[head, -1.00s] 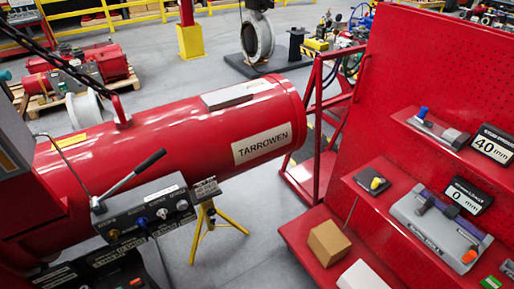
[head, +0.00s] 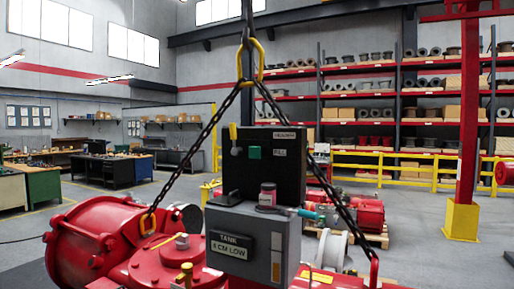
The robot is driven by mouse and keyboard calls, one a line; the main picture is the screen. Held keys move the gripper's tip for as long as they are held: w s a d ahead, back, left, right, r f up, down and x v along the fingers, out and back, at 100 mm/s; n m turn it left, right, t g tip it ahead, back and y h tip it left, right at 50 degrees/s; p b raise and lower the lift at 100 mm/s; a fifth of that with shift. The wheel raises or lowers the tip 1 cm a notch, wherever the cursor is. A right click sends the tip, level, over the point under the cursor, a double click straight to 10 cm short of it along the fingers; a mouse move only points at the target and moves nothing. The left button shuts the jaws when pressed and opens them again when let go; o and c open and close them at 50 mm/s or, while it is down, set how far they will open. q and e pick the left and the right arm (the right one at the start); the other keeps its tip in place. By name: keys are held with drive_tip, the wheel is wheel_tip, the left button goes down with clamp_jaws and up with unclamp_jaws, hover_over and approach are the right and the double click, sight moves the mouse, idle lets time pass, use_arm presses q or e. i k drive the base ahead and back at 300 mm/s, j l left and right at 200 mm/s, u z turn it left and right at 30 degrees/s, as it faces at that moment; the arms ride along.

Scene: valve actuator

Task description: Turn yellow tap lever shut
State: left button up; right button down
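A small yellow lever (head: 233,131) stands upright on a grey fitting at the upper left front of a black panel box (head: 290,180).
Dark chains (head: 207,150) slope down from a yellow shackle (head: 250,62) on both sides of the panel. A small can (head: 267,194) stands on the grey box. Red machinery (head: 95,245) lies at the lower left. Open floor, benches and shelving are behind.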

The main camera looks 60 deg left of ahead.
sight(236, 151)
drive_tip(key=u, duration=2.1)
